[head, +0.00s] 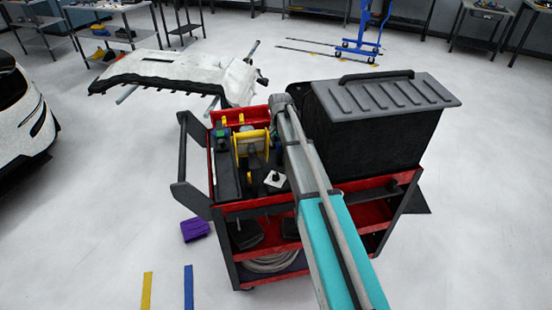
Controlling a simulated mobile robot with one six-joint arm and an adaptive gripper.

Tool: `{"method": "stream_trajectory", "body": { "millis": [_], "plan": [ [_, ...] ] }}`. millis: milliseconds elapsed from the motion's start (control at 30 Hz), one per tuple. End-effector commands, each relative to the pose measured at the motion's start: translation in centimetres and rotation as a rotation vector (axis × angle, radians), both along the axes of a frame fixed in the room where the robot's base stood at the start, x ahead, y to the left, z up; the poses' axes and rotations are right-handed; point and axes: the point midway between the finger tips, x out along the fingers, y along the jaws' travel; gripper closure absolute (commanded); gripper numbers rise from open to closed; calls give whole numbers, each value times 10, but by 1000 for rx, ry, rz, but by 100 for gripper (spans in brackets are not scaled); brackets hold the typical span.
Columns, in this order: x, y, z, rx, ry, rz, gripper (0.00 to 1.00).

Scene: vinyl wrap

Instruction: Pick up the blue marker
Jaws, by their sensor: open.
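I cannot make out the blue marker for certain. A small blue-green item (221,132) lies in the left part of the red cart's top tray, too small to identify. My arm reaches from the bottom right up over the red cart (265,207), and its far joint is above the tray. My gripper is not visible; the arm hides part of the tray.
The tray also holds a yellow spool (251,144) and a white-topped item (275,179). A black box with a grey lid (385,95) stands on the cart's right. A purple object (195,230), a yellow strip (147,290) and a blue strip (188,287) lie on open floor.

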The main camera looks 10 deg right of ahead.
Motion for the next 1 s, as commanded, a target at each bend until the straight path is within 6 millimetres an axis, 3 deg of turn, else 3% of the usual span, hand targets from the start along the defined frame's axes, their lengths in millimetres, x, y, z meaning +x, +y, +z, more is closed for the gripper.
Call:
{"method": "stream_trajectory", "body": {
  "millis": [200, 833, 867, 1000],
  "plan": [
    [0, 0, -13, 0, 0, 0, 21],
    [0, 0, -13, 0, 0, -1, 21],
    [0, 0, -13, 0, 0, -1, 23],
    [0, 0, -13, 0, 0, -1, 49]
  ]
}}
